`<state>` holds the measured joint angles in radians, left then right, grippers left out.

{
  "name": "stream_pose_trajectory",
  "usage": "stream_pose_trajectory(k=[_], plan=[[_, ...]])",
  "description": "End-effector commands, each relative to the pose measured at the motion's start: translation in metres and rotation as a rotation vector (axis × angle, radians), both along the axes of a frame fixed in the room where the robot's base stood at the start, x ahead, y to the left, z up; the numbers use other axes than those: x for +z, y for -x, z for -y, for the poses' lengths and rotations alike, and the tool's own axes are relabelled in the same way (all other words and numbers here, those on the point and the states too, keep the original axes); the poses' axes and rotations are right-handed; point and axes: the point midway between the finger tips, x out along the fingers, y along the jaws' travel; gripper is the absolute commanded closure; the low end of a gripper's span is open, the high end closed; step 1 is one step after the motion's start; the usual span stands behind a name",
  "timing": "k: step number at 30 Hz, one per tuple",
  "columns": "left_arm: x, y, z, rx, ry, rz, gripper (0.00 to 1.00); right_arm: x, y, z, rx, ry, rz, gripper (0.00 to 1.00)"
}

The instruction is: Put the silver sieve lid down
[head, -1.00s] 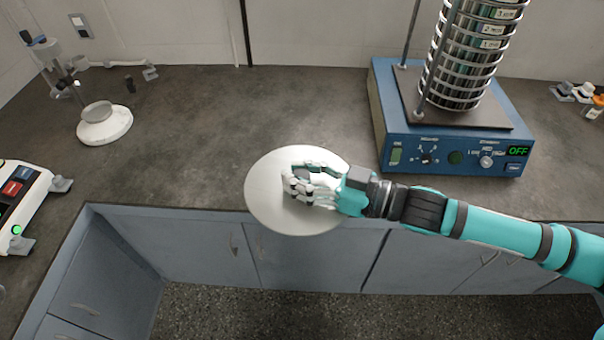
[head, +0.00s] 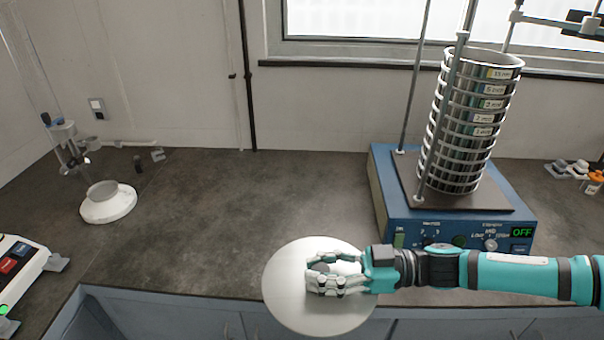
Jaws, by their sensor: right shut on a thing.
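The silver sieve lid (head: 300,313) is a round pale disc at the lower middle of the head view, over the front edge of the counter. My right gripper (head: 322,280) is shut on the lid near its middle, and its arm comes in from the right. The fingers hide part of the lid's top and its handle. I cannot tell whether the lid touches the counter. My left gripper is not in view.
The sieve stack (head: 465,120), open at the top, stands on the blue shaker (head: 382,200) at the right between upright rods. A white-based stand (head: 108,207) is at the left, with a white device (head: 22,265) nearer. The dark counter (head: 215,215) between is clear.

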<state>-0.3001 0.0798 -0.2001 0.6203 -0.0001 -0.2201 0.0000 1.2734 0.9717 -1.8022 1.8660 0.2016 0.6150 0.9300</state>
Motion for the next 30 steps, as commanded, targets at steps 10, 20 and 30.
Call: stream_pose_trajectory(k=[10, 20, 30], plan=[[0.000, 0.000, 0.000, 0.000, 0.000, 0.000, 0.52, -0.012, 0.051, -0.064, 0.076, -0.011, -0.006, 1.00], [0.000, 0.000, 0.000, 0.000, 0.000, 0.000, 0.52, 0.024, 0.107, -0.138, -0.045, -0.010, 0.001, 1.00], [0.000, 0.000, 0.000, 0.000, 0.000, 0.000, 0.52, 0.050, 0.077, -0.109, -0.486, -0.007, -0.012, 1.00]])
